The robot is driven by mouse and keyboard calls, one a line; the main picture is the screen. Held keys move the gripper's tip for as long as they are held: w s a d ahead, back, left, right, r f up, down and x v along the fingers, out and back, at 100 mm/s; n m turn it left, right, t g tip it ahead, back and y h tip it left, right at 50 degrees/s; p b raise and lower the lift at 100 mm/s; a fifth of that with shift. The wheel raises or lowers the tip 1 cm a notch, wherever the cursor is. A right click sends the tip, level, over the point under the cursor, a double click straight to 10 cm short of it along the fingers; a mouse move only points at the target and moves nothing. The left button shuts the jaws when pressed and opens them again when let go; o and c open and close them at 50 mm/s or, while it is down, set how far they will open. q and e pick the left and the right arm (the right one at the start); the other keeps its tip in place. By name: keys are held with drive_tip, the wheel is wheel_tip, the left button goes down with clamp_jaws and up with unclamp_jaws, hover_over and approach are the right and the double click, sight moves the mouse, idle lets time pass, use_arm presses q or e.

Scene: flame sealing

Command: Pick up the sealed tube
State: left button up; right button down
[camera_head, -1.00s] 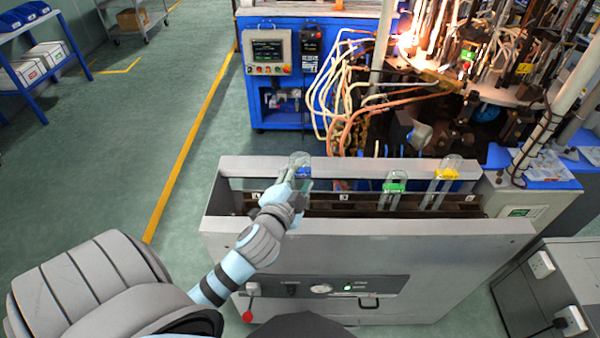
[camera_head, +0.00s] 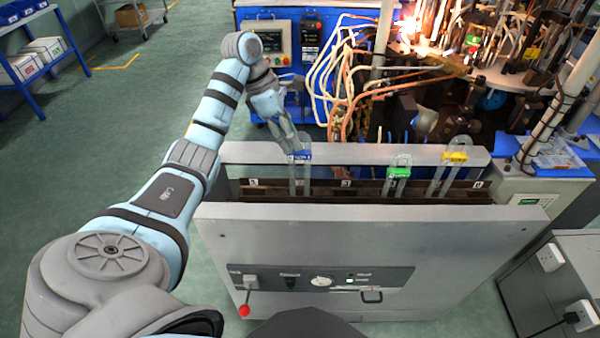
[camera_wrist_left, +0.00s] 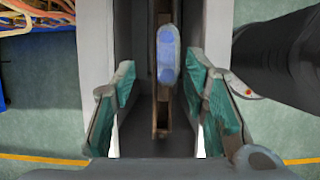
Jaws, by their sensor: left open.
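Three clear U-shaped tubes stand in the slot of a grey metal box (camera_head: 370,232) in the head view. They carry a blue band (camera_head: 300,157), a green band (camera_head: 398,172) and a yellow band (camera_head: 455,157). I cannot tell from the picture which is sealed. My left gripper (camera_head: 293,143) reaches in from behind the box to the top of the blue-banded tube. In the left wrist view, the left gripper (camera_wrist_left: 160,85) is open, with the top of the blue-banded tube (camera_wrist_left: 166,55) between its teal-padded fingers, nearer the right one. My right gripper is not in view.
The box's rear wall (camera_head: 350,153) runs close behind the tubes. Machinery with hoses and a bright flame (camera_head: 405,45) stands behind it. A control panel (camera_head: 270,38) is near my left wrist. Open floor (camera_head: 110,130) lies to the left.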

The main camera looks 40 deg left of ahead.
sight(299, 157)
use_arm(q)
drive_tip(key=x, duration=0.4)
drive_tip(key=s+x, duration=0.1)
drive_tip(key=x, duration=0.1)
drive_tip(key=shift+w+d+f, duration=0.1)
drive_tip(key=shift+d+f, duration=0.05)
drive_tip(key=shift+f, duration=0.15)
drive_tip(key=shift+w+d+f, duration=0.1)
drive_tip(key=shift+w+f, duration=0.05)
clamp_jaws()
